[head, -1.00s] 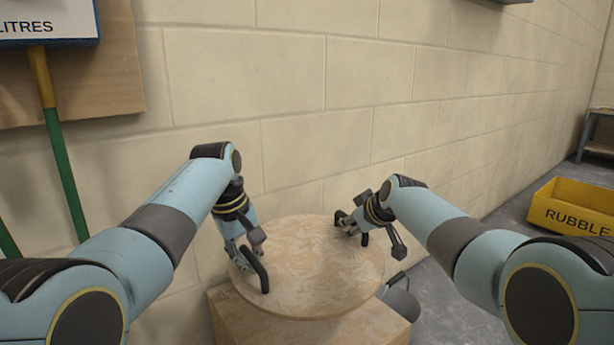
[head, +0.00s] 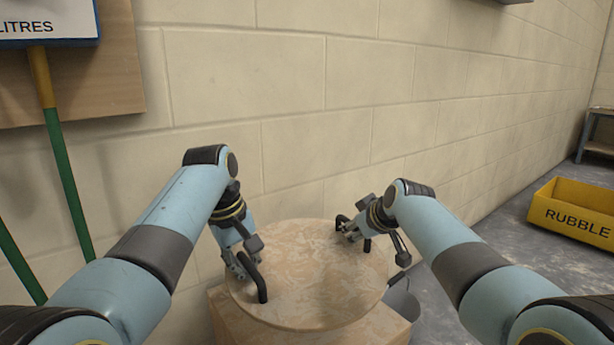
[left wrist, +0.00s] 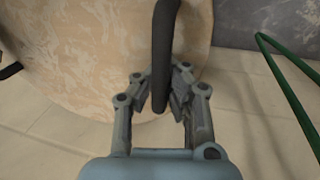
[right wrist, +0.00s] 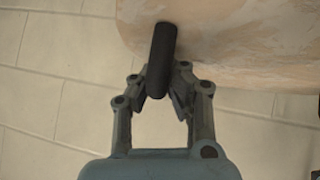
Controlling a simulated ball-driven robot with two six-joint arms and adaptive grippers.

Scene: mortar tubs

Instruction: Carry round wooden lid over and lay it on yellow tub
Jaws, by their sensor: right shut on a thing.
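The round wooden lid (head: 315,285) is a pale marbled disc with a black handle at each side. It lies roughly level over a wooden block, overlapping it in the head view; I cannot tell how large any gap is. My left gripper (left wrist: 162,92) has its fingers closed around the lid's left handle (head: 256,278). My right gripper (right wrist: 160,90) is shut on the other handle (right wrist: 162,55).
The wooden block (head: 375,332) stands under the lid. A grey bucket-like object (head: 402,302) is just right of it, partly hidden. A block wall (head: 290,80) runs close behind. A green pole (head: 66,180) leans at left. Floor is free between bucket and RUBBLE box.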

